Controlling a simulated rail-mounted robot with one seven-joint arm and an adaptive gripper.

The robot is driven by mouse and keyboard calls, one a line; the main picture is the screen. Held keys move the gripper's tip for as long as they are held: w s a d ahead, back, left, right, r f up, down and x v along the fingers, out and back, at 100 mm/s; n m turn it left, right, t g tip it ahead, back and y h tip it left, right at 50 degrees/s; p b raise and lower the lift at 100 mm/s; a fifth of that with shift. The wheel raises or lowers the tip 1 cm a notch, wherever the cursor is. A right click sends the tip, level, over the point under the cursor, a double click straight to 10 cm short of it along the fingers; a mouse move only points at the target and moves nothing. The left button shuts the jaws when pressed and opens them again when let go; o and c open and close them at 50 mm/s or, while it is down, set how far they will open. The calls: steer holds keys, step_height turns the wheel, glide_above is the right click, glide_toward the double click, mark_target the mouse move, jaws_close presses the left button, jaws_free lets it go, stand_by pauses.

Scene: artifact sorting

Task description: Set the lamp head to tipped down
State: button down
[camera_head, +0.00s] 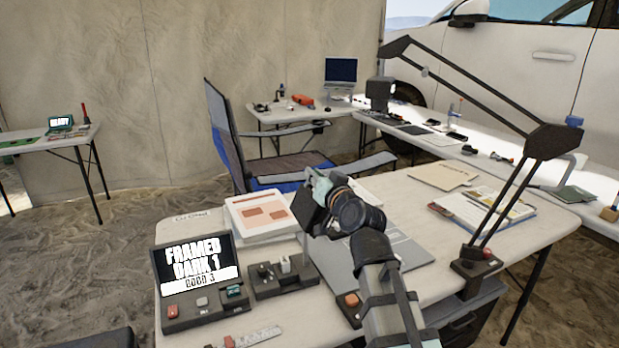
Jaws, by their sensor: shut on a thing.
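A tall black desk lamp stands at the right of the near table. Its base (480,264) has a red button, its elbow (548,141) is high at the right, and its upper arm slopes up leftward to a dark flat end (396,46). I cannot tell how that end is tipped. My gripper (318,189) is over the middle of the near table, well below and left of that end in the picture. It is shut on a dark boxy part (308,213) on a thin post. My wrist hides the fingers' contact, so I cannot tell whether this part is a lamp head.
A screen (195,262) reading "FRAMED DARK 1 GOOD 3" stands at the front left, beside a small switch box (283,273). A folding chair (222,130) stands behind.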

steer(key=shift+w+d+f+b, duration=0.15)
steer(key=shift+d+f+b, duration=0.3)
steer(key=shift+f, duration=0.05)
steer(key=c, duration=1.2)
jaws_free()
steer(key=shift+w+f, duration=0.1)
steer(key=v, duration=0.7)
steer(key=shift+s, duration=0.3)
